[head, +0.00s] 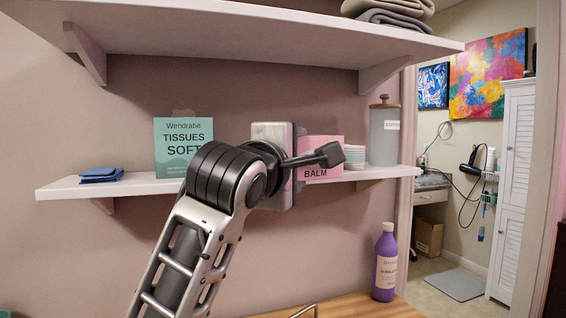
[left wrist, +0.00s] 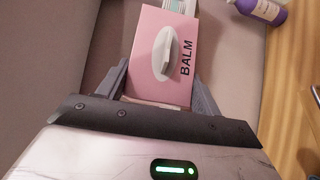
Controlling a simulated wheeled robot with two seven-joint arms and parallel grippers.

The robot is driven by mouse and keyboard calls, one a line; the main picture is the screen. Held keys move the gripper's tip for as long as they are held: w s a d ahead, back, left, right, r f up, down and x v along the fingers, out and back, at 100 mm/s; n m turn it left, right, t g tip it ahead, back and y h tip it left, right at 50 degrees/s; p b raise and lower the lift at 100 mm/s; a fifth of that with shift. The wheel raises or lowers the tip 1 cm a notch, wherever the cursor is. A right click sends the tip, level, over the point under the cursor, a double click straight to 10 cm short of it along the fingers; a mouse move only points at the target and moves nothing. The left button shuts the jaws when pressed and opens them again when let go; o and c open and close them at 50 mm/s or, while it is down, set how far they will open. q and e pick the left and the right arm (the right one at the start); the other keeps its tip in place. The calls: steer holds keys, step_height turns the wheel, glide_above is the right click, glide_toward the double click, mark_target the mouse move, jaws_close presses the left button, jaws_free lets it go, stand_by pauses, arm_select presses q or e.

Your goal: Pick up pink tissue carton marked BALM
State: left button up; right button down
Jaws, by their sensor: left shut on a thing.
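My left gripper (left wrist: 163,88) is shut on the carton, one finger along each side. My right gripper is in neither view.
On the lower shelf (head: 140,186) stand a teal tissues box (head: 172,143), dark blue folded cloths (head: 101,175), a stack of light-coloured items (head: 355,156) and a grey lidded canister (head: 384,136). An upper shelf (head: 250,28) hangs overhead. A purple bottle (head: 386,265) stands on the wooden surface below.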

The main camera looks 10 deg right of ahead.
arm_select(q)
steer(key=s+d, duration=0.2)
steer(key=s, duration=0.9)
steer(key=shift+s+d+b, duration=0.35)
steer(key=shift+b, duration=0.05)
